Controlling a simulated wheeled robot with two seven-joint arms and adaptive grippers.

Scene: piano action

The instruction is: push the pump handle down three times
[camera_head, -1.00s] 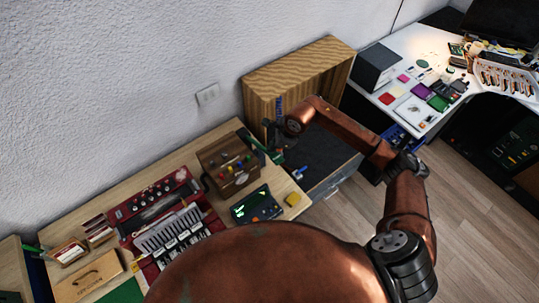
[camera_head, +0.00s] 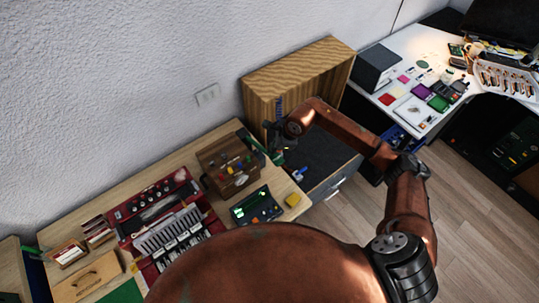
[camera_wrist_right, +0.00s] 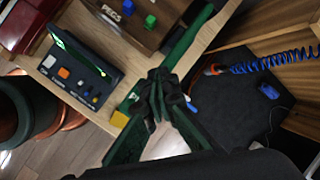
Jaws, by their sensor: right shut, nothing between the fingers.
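A long green bar (camera_head: 260,146) runs along the right edge of the wooden desk, and it also shows in the right wrist view (camera_wrist_right: 186,40). It looks like the pump handle, but I cannot be sure. My right gripper (camera_head: 277,154) is beside the near end of this bar, in front of the wooden cabinet. In the right wrist view its dark fingertips (camera_wrist_right: 157,97) are together and empty, overlapping the bar's lower part. I cannot tell whether they touch it. The pump body is not clearly visible. My left gripper is not in view.
A wooden box with coloured knobs (camera_head: 228,165), a dark panel with lit controls (camera_head: 256,207) and a yellow block (camera_head: 293,200) stand close to the bar. A blue coiled hose (camera_wrist_right: 276,61) hangs by the wooden cabinet (camera_head: 300,75). A dark-topped drawer (camera_head: 326,162) lies right of the desk.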

